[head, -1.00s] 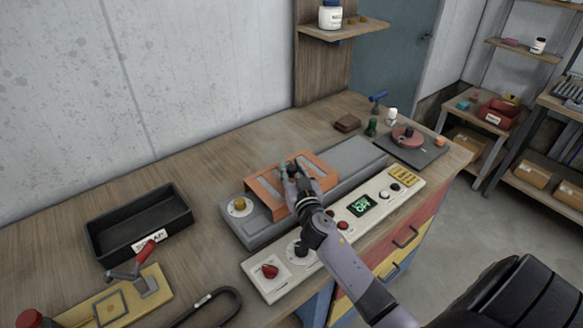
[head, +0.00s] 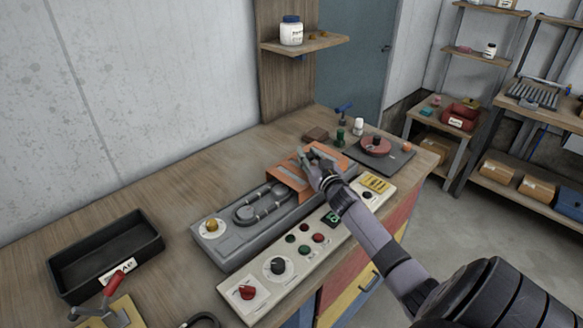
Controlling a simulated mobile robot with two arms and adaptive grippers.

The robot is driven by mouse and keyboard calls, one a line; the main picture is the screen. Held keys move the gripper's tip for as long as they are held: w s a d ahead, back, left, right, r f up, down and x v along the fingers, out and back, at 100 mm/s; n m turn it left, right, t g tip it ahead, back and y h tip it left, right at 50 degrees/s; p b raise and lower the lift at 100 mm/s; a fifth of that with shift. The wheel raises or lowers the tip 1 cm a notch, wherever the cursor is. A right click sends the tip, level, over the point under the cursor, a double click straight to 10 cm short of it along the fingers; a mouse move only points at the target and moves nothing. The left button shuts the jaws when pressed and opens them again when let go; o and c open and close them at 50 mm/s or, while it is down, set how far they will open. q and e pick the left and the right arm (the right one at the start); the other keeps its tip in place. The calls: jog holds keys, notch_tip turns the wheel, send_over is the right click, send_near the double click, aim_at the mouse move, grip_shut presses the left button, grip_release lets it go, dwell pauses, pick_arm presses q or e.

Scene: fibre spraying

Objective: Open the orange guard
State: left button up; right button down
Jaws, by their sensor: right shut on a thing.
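The orange guard (head: 283,173) sits toward the right end of the long grey machine bed (head: 212,240) on the workbench. My right gripper (head: 312,160) is at the guard's right part and is shut on it; the fingers hide some of the guard. A grey looped part (head: 262,207) lies uncovered in the bed to the left of the guard. My left gripper is not in view.
A control panel (head: 262,288) with knobs and buttons runs along the bench front, below my right arm. A black scrap tray (head: 75,272) stands at left. A red disc (head: 375,148), bottles and a brown block (head: 315,135) stand behind right. A shelf (head: 300,46) hangs above.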

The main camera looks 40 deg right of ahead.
jog(key=shift+w+d, duration=0.15)
jog(key=shift+d, duration=1.5)
jog(key=c, duration=1.3)
grip_release()
jog(key=shift+s+a+f, duration=0.1)
jog(key=shift+s+a, duration=0.1)
jog(key=shift+s, duration=0.3)
jog(key=v, duration=1.1)
